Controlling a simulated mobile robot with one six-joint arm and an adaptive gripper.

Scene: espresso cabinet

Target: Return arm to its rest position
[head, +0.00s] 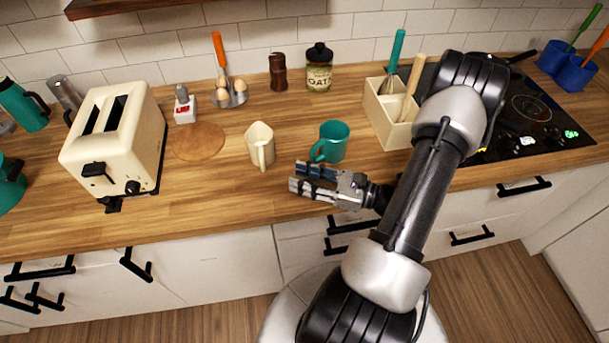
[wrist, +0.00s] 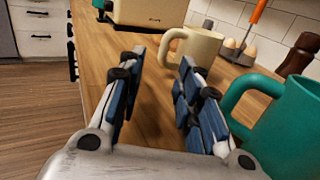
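My gripper (head: 296,177) is open and empty, low over the front edge of the wooden counter. In the wrist view its two blue-padded fingers (wrist: 155,75) stand apart with bare counter between them. My arm reaches from the lower right of the head view, bent, with the gripper pointing left. A teal mug (head: 334,141) stands upright just behind the gripper; it also shows at the right of the wrist view (wrist: 290,125). A cream mug (head: 262,147) stands further left, beyond the fingertips, and shows in the wrist view (wrist: 199,50).
A cream toaster (head: 120,145) stands at the left. A round board (head: 199,142), egg holder (head: 232,97) and oats jar (head: 319,70) sit behind. The counter's front strip (head: 220,195) is clear.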

